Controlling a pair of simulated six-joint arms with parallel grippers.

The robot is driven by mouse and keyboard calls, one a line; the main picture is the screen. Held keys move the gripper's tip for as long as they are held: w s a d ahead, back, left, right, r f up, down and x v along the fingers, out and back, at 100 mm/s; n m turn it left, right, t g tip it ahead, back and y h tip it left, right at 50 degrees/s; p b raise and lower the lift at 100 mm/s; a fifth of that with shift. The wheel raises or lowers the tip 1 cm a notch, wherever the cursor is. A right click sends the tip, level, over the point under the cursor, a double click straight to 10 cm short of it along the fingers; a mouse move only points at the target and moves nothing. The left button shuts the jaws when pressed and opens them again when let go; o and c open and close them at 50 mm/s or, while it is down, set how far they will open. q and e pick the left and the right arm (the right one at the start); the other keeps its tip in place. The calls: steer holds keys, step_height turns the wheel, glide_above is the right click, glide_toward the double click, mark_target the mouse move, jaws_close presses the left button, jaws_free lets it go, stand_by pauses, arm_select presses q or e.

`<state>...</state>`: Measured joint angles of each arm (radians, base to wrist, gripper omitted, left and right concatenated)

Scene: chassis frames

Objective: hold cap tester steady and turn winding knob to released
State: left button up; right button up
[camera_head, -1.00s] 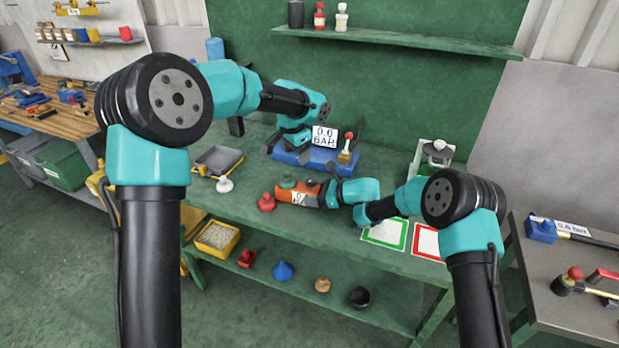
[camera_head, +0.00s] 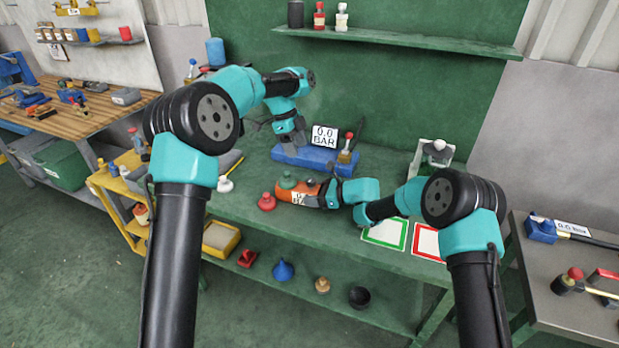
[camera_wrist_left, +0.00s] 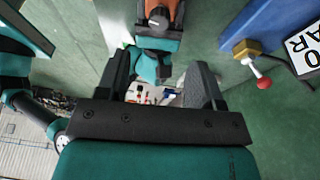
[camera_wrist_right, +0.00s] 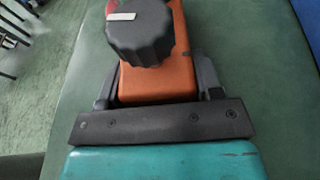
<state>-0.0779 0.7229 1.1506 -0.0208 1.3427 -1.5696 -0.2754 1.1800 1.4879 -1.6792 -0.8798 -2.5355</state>
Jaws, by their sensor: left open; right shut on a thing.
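The cap tester is an orange body (camera_head: 286,194) on the green bench. In the right wrist view its orange housing (camera_wrist_right: 160,82) carries a ribbed black winding knob (camera_wrist_right: 140,36) with a white mark pointing left. My right gripper (camera_head: 322,192) is shut on the housing, one finger on each side. My left gripper (camera_head: 291,150) is open and empty, above the bench near the blue gauge base, behind the tester. In the left wrist view the knob (camera_wrist_left: 160,20) and orange housing lie ahead of its open fingers (camera_wrist_left: 158,82), apart from them.
A blue base (camera_head: 318,160) with a "0.0 BAR" display (camera_head: 324,136) and red-ball lever (camera_head: 349,137) stands behind the tester. Green-framed (camera_head: 385,234) and red-framed (camera_head: 428,240) mats lie to the right.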

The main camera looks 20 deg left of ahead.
mark_target(310, 179)
arm_select(q)
steer(key=shift+w+r+m+h, duration=0.15)
steer(key=shift+m+h, duration=0.15)
steer(key=shift+m, duration=0.7)
steer(key=x, duration=1.2)
steer(key=c, duration=0.9)
steer(key=shift+c, duration=0.2)
